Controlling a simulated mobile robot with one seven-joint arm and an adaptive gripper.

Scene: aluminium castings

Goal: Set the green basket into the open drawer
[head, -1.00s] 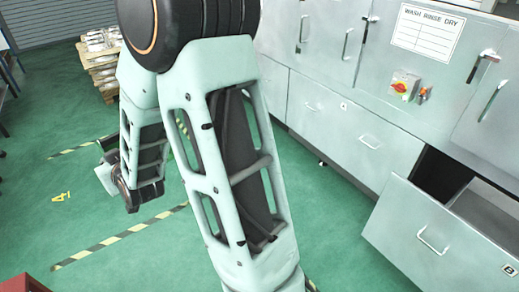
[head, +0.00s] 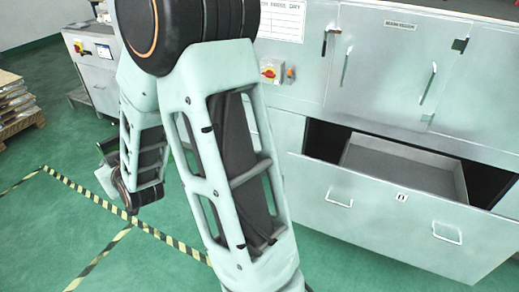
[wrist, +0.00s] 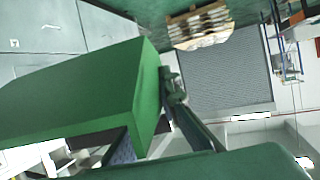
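The green basket (wrist: 95,85) fills the left and middle of the wrist view, large and close, tilted in the picture. My gripper (wrist: 178,95) shows there as dark finger parts against the basket's right edge. It appears shut on that edge; one finger is largely hidden. The basket does not show clearly in the head view, where my arm covers the middle. The open drawer (head: 400,222) is at the right of the head view, pulled out from the grey cabinet. Its visible inside (head: 400,165) looks empty. The basket is apart from the drawer.
The grey cabinet (head: 385,75) with closed doors stands behind the drawer. A red and yellow switch (head: 269,72) sits on its front. A pallet stack (head: 15,105) is at the far left. Green floor with striped tape (head: 90,195) is clear at left.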

